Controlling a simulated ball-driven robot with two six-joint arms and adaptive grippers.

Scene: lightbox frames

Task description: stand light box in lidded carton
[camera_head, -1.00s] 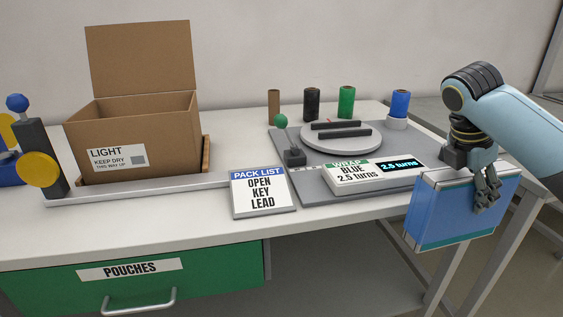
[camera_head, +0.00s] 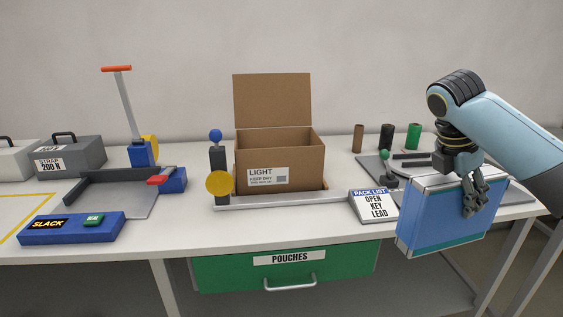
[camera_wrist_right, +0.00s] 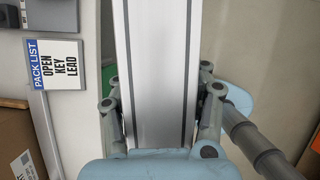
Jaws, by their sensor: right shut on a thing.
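The light box (camera_head: 447,217) is a blue flat case with pale edges. My right gripper (camera_head: 474,200) is shut on it and holds it in the air off the table's front right edge. In the right wrist view the box's pale narrow side (camera_wrist_right: 155,75) lies between the fingers (camera_wrist_right: 160,110). The lidded carton (camera_head: 265,176) is brown and marked LIGHT, KEEP DRY. It stands open at the table's middle, its lid (camera_head: 272,100) raised upright at the back. The carton's floor is hidden. My left gripper is not in view.
The pack list sign (camera_head: 375,205), reading OPEN KEY LEAD, stands between carton and box. A grey rail (camera_head: 290,199) and a yellow-disc post (camera_head: 218,183) flank the carton. Rolls (camera_head: 387,137) stand behind right. A strapping tool (camera_head: 143,154) and blue SLACK unit (camera_head: 72,228) are left.

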